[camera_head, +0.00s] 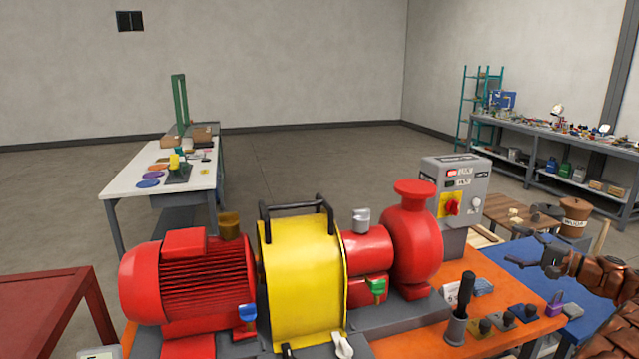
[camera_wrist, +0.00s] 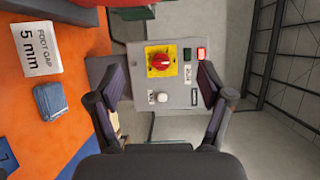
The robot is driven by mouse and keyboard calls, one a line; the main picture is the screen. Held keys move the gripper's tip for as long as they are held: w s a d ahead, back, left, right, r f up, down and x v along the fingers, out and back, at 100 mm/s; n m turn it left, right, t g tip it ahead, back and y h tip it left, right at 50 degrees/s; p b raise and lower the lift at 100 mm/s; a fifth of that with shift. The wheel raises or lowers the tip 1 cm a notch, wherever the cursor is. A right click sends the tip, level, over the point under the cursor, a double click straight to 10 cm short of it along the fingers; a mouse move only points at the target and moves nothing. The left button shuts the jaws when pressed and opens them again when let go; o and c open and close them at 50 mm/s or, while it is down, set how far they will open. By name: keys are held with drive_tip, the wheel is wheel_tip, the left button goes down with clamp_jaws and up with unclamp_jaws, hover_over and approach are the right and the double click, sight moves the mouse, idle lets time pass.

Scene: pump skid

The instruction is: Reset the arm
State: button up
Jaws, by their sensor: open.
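My arm (camera_head: 596,280) reaches in from the right edge of the head view, over the blue mat. My gripper (camera_head: 533,250) is at its end, pointing left. In the wrist view my gripper (camera_wrist: 160,80) is open, with its two dark fingers apart and nothing held between them. Beyond the fingers the grey control box (camera_wrist: 185,100) shows, with a red rotary switch (camera_wrist: 160,61) on a yellow plate. In the head view the control box (camera_head: 470,172) stands behind the red pump (camera_head: 412,240), left of my gripper and apart from it.
The yellow coupling guard (camera_head: 304,275) and red motor (camera_head: 190,285) fill the front middle. The orange bench top (camera_head: 495,275) holds a dark holder with a handle (camera_head: 461,310) and small blocks. A "FOOT GAP 5 mm" card (camera_wrist: 37,48) lies there. A white table (camera_head: 125,182) stands back left, with open floor between.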

drive_tip(key=a+r+n+g+y, duration=0.1)
drive_tip(key=a+r+g, duration=0.2)
drive_tip(key=a, duration=0.8)
drive_tip(key=a+r+n+g+y, duration=0.1)
drive_tip(key=a+r+g, duration=0.1)
drive_tip(key=a, duration=0.8)
drive_tip(key=s+a+n+g+h, duration=0.1)
drive_tip(key=s+a+n+g, duration=0.15)
drive_tip(key=s+a, duration=0.55)
drive_tip(key=s+a+n+g+h, duration=0.1)
drive_tip(key=s+a+g, duration=0.3)
drive_tip(key=a, duration=0.8)
drive_tip(key=s+a+f+n+g+h, duration=0.1)
drive_tip(key=s+a+f+g+h, duration=0.15)
drive_tip(key=s, duration=0.75)
drive_tip(key=s+a+f+n+g+h, duration=0.1)
drive_tip(key=s+a+f+n+h, duration=0.15)
drive_tip(key=s, duration=0.65)
drive_tip(key=s+d+f+n+h, duration=0.1)
drive_tip(key=s+d+f+h, duration=0.2)
drive_tip(key=s, duration=0.7)
drive_tip(key=s+d+f+h, duration=0.3)
drive_tip(key=s+d, duration=0.1)
drive_tip(key=s, duration=0.6)
drive_tip(key=shift+d+f+n+g, duration=0.15)
drive_tip(key=shift+d+n+g, duration=0.15)
drive_tip(key=shift+d+n, duration=0.1)
